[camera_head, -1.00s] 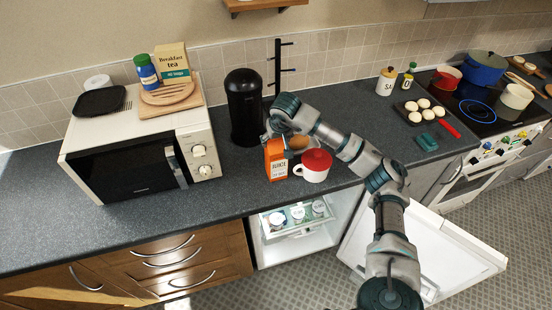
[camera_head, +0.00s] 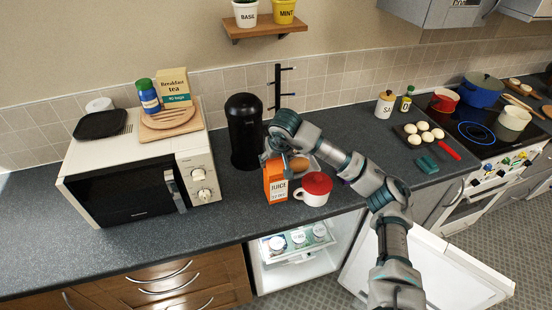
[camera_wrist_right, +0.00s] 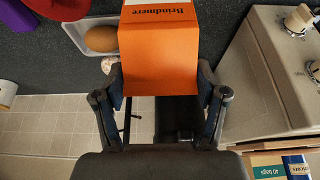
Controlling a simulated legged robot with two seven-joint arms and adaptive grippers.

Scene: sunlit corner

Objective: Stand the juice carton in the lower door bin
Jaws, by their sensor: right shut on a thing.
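The orange juice carton (camera_head: 274,182) stands upright on the dark counter, in front of the black bin-like canister. My right gripper (camera_head: 274,160) is at the carton's top from behind and is shut on it. In the right wrist view the carton (camera_wrist_right: 160,60) fills the space between the two fingers (camera_wrist_right: 162,95). The small fridge below the counter is open. Its white door (camera_head: 425,268) is swung out to the right, and its inner side with any bins is not clear to see. My left gripper is not in view.
The microwave (camera_head: 130,170) is at left. Fridge shelf (camera_head: 297,252) holds several tubs.

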